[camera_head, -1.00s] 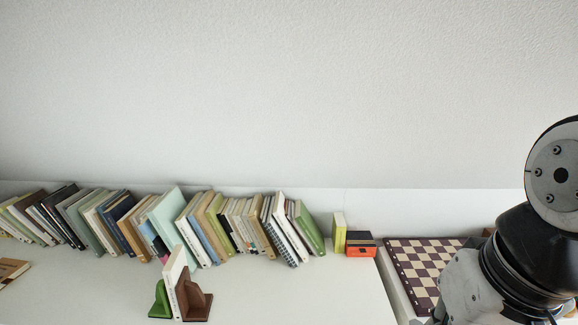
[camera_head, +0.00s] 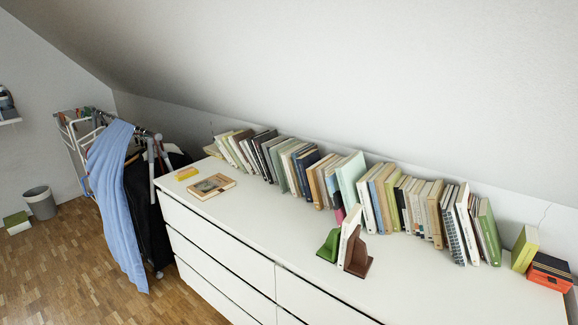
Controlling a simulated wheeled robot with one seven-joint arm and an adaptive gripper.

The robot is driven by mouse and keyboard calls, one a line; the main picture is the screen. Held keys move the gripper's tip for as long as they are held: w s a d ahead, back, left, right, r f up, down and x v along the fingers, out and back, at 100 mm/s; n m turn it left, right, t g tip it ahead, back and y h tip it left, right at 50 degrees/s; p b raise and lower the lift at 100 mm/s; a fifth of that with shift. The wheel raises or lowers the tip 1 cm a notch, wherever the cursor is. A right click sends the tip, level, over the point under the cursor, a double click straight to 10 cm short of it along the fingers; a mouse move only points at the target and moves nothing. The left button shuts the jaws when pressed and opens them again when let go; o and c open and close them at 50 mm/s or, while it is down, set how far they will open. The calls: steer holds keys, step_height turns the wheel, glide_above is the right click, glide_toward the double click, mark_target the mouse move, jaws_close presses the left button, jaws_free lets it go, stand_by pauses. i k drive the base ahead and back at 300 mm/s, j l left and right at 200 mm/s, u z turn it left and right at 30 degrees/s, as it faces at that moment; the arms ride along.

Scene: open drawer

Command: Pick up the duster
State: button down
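I cannot make out a duster in the head view. A small yellow item (camera_head: 187,174) lies at the far left end of the white dresser top, but I cannot tell what it is. My gripper is not in view.
A clothes rack with a blue cloth (camera_head: 115,190) stands left. A grey bin (camera_head: 40,202) stands on the wooden floor, which has free room.

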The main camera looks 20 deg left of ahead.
mark_target(186, 173)
steer(key=u, duration=1.5)
steer(key=i+j+z, duration=0.15)
steer(key=i+j, duration=0.25)
steer(key=i, duration=0.25)
steer(key=i+j+z, duration=0.2)
steer(key=i+j, duration=0.25)
steer(key=i, duration=0.15)
steer(key=i+j+z, duration=0.15)
steer(key=i+j, duration=0.4)
steer(key=i+j+z, duration=0.2)
steer(key=i+j, duration=0.35)
steer(key=i+j+z, duration=0.15)
steer(key=i+j, duration=0.3)
steer(key=j, duration=0.35)
